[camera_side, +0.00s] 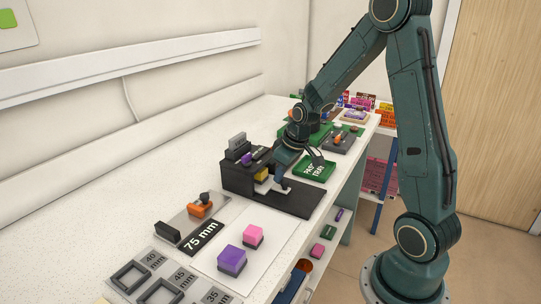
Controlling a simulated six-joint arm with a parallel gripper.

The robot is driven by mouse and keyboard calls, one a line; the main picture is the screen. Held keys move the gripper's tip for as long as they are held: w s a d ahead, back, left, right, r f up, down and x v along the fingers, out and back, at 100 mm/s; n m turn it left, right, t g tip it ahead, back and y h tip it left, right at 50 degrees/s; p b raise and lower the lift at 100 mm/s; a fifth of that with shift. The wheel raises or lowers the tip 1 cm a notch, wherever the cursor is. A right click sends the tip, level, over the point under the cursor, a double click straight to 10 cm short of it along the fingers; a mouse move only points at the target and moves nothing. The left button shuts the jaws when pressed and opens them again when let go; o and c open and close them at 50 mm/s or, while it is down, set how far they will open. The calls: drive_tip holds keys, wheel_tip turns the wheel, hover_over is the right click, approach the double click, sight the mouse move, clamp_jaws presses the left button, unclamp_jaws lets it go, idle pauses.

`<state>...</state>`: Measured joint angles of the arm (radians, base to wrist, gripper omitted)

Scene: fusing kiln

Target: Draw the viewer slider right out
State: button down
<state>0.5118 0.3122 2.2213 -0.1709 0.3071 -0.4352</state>
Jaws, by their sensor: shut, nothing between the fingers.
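A dark box-shaped unit (233,178), which looks like the kiln, stands on the white bench with a flat black plate (300,203) extending from its front. A small yellow block (261,174) shows in its front opening. My gripper (278,187) points down at that front, low over the plate. It is shut with nothing in it. I cannot pick out the viewer slider for certain; the gripper and wrist cover part of the unit's front. Whether the fingers touch the unit is too small to tell.
A green tray (314,171) marked "PAST TRAY" lies just beyond the plate. Nearer are a grey fixture with an orange clamp (200,208), a "75 mm" label (203,238), a purple block (232,260) and a pink block (253,236). The bench's front edge runs along the right.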

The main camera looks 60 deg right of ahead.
drive_tip(key=s, duration=0.8)
drive_tip(key=shift+s, duration=0.6)
drive_tip(key=shift+r, duration=0.1)
drive_tip(key=v, duration=0.9)
drive_tip(key=shift+r, duration=0.45)
drive_tip(key=shift+a, duration=0.1)
drive_tip(key=s+a+r+t, duration=0.1)
drive_tip(key=s+a+r, duration=0.2)
drive_tip(key=a, duration=0.5)
drive_tip(key=s+a+r, duration=0.4)
drive_tip(key=a, duration=0.3)
drive_tip(key=shift+a+r+t, duration=0.35)
drive_tip(key=shift+t, duration=0.05)
